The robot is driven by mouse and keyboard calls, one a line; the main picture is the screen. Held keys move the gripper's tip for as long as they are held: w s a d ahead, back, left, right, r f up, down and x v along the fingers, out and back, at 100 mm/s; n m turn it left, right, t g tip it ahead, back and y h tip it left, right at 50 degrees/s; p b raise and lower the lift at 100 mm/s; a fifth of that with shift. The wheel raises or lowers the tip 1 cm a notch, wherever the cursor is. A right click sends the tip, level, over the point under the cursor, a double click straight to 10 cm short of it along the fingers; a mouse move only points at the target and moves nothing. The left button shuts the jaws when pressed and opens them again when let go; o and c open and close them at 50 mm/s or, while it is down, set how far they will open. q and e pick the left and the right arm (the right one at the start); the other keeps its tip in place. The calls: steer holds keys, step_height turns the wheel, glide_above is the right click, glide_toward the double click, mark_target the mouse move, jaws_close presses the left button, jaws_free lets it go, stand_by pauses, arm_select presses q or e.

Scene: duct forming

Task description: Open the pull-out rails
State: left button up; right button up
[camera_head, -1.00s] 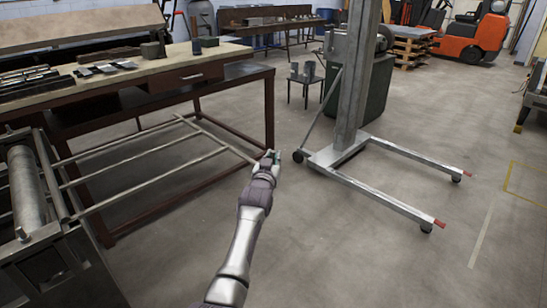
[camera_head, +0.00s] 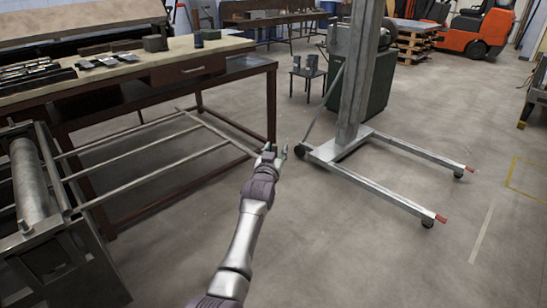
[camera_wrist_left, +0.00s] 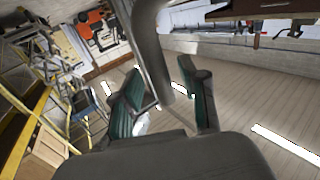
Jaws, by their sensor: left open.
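The pull-out rails (camera_head: 130,154) are thin metal rods that stick out to the right from a roller machine (camera_head: 60,255) at the left. A crossbar (camera_head: 232,141) joins their outer ends, well out from the machine. My left gripper (camera_head: 275,153) is at the near right end of this crossbar, with its fingers spread. In the left wrist view, a thick grey bar (camera_wrist_left: 148,42) passes between the two green-padded fingers (camera_wrist_left: 165,98), with gaps showing beside it. Whether a finger touches the bar is unclear. My right gripper is in neither view.
A workbench (camera_head: 130,78) with a drawer stands behind the rails; its front leg (camera_head: 271,105) is close behind my left gripper. A wheeled lift (camera_head: 355,140) stands to the right, its base legs on the floor. The floor (camera_head: 340,250) in front is clear.

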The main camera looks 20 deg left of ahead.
arm_select(q)
steer(key=s+d, duration=0.2)
steer(key=s, duration=0.9)
steer(key=shift+s+d, duration=0.2)
